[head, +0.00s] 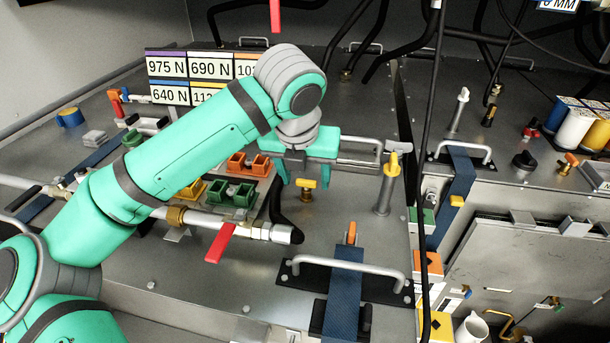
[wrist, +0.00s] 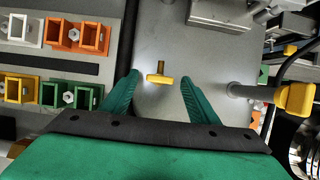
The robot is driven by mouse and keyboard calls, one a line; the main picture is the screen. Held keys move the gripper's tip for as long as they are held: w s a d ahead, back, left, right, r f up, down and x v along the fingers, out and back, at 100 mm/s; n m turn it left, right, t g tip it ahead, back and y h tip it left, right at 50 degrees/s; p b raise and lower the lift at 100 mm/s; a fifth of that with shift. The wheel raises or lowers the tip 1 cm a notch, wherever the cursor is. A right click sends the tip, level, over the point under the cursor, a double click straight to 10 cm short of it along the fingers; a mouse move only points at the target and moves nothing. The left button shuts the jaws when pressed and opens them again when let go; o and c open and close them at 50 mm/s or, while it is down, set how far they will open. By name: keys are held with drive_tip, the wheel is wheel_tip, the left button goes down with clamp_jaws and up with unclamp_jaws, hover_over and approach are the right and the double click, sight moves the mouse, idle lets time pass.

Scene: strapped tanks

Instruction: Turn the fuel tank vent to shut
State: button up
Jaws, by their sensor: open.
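A small yellow T-shaped handle (head: 306,184) stands on a short brass-coloured stem on the grey tank top; it looks like the vent, but no label on it is readable. In the wrist view the yellow handle (wrist: 157,79) lies crosswise, its bar running from one finger toward the other. My gripper (head: 304,176) is open above the tank top, its green fingers pointing down. In the wrist view my gripper (wrist: 160,82) has a finger on either side of the handle, with a gap at both ends. I cannot tell the exact height of the fingertips against the handle.
A grey post with a yellow top (head: 388,188) stands close right of my gripper. Left are orange and green connector blocks (head: 243,164) and a pipe with a red lever (head: 221,243). In front are a metal handrail (head: 350,267) and a blue strap (head: 343,295). A black cable hangs at right.

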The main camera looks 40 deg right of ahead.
drive_tip(key=shift+c, duration=0.3)
drive_tip(key=c, duration=1)
drive_tip(key=m, duration=0.2)
drive_tip(key=m+g, duration=0.1)
drive_tip(key=shift+w+a+h, duration=0.15)
drive_tip(key=shift+w+h, duration=0.1)
drive_tip(key=shift+h, duration=0.15)
drive_tip(key=m+g, duration=0.1)
drive_tip(key=m, duration=0.2)
drive_tip(key=m+g, duration=0.1)
drive_tip(key=m, duration=0.2)
drive_tip(key=shift+w+r, duration=0.1)
drive_tip(key=shift+w, duration=0.1)
drive_tip(key=m+g, duration=0.1)
drive_tip(key=m, duration=0.3)
drive_tip(key=shift+w+g, duration=0.2)
drive_tip(key=shift+g, duration=0.2)
drive_tip(key=shift+w+d+m+g+y, duration=0.15)
drive_tip(key=shift+m+g+y, duration=0.15)
drive_tip(key=shift+m, duration=0.9)
drive_tip(key=shift+d+m+g+y, duration=0.1)
drive_tip(key=shift+m+g+y, duration=0.2)
drive_tip(key=shift+m, duration=0.9)
